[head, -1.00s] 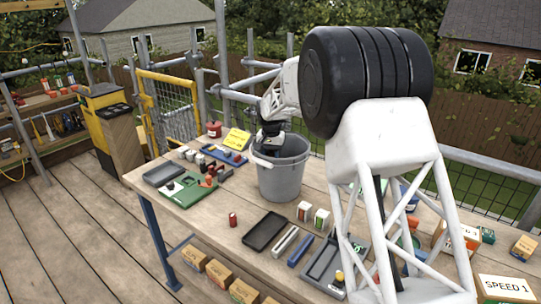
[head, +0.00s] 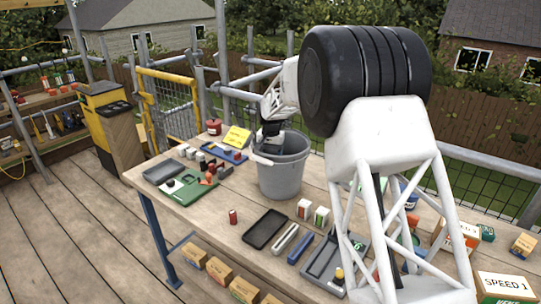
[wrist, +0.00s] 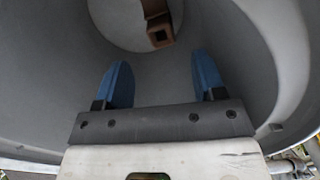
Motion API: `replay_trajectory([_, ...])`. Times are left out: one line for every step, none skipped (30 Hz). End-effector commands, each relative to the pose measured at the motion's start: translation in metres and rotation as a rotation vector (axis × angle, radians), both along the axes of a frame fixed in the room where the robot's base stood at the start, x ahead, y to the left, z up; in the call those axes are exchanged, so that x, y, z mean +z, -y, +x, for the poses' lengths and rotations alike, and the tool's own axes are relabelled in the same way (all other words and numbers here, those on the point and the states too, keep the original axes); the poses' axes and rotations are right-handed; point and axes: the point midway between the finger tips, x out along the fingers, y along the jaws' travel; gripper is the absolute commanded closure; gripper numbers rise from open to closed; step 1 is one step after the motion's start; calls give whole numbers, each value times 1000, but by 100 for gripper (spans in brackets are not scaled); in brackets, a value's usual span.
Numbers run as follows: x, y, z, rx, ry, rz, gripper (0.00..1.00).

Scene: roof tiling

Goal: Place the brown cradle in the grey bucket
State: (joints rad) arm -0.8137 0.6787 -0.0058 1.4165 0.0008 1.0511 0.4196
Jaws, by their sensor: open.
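The grey bucket (head: 280,178) stands upright on the wooden table in the head view. In the wrist view its inner wall (wrist: 50,70) surrounds my gripper (wrist: 160,85). My gripper points down into the bucket with its two blue fingers apart and nothing between them. The brown cradle (wrist: 158,22) lies inside the bucket on its pale round floor, beyond the fingertips and apart from them. Part of it is cut off by the top of the wrist view. In the head view the bucket wall hides the cradle and my fingers.
Around the bucket on the table are a green mat (head: 193,191) with small parts, an empty black tray (head: 265,229), small boxes (head: 304,209), and a blue bar (head: 300,248). A red canister (head: 214,127) and yellow sign (head: 237,137) stand behind.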

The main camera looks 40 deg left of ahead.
Motion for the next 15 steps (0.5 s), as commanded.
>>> replay_trajectory([-2, 0, 0, 0, -1, -2, 36])
replay_trajectory([-1, 0, 0, 0, -1, -2, 36])
replay_trajectory([0, 0, 0, 0, -1, -2, 36])
replay_trajectory([2, 0, 0, 0, -1, -2, 36])
replay_trajectory([4, 0, 0, 0, -1, -1, 36])
replay_trajectory([6, 0, 0, 0, 0, 0, 36])
replay_trajectory([9, 0, 0, 0, 0, 0, 36])
replay_trajectory([12, 0, 0, 0, 0, 0, 36])
replay_trajectory([16, 0, 0, 0, 0, 0, 36])
replay_trajectory([20, 0, 0, 0, 0, 0, 36])
replay_trajectory([23, 0, 0, 0, 0, 0, 36])
replay_trajectory([29, 0, 0, 0, 1, 0, 36])
replay_trajectory([33, 0, 0, 0, 1, 0, 36])
replay_trajectory([37, 0, 0, 0, 1, 0, 36])
replay_trajectory([43, 0, 0, 0, 1, 0, 36])
